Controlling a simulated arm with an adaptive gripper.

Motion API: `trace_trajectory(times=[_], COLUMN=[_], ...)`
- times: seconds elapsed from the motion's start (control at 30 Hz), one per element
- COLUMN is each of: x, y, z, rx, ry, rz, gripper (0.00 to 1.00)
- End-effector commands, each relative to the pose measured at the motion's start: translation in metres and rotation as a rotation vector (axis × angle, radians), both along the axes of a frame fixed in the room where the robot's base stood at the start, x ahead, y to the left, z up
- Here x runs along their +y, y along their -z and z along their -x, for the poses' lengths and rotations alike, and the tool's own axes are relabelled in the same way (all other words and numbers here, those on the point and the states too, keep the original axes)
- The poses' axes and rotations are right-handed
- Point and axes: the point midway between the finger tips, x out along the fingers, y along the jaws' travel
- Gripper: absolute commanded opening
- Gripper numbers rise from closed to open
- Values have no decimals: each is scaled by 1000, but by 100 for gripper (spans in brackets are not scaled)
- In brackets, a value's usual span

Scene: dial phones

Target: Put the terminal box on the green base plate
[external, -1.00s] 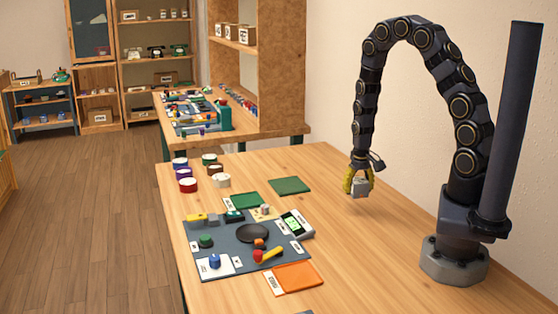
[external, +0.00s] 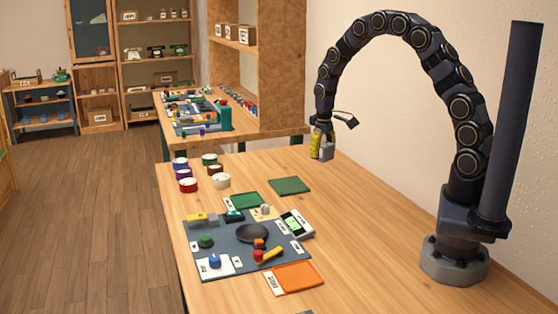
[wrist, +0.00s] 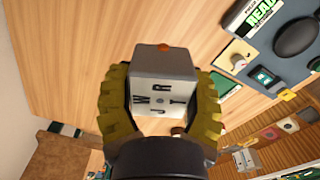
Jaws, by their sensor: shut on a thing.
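The terminal box, a small light grey block, is held between the yellow-green fingers of my gripper (external: 316,143). In the wrist view the terminal box (wrist: 163,88) sits between both curved fingers, with the letters W, R, J and T on the face toward the camera and an orange spot on its top edge. In the external view the terminal box (external: 327,152) hangs above the far right part of the table. The green base plate (external: 289,185) lies flat and bare on the table, nearer and to the left of my gripper.
A green tray (external: 246,200) lies left of the plate. A grey work mat (external: 225,230) carries a black disc, knobs and a small display unit (external: 297,224). An orange tray (external: 297,277) is at the front. Several coloured rolls (external: 187,185) stand at left. The table's right side is clear.

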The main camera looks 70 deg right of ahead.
Motion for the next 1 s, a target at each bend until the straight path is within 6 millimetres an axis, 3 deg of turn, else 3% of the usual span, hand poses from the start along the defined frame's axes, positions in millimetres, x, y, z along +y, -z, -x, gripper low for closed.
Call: trace_trajectory(times=[0.63,1.0], x=[-39,-54], y=[40,86], z=[-83,-117], rx=[0,1], ry=[-7,-8], rz=[1,2], gripper=[22,22])
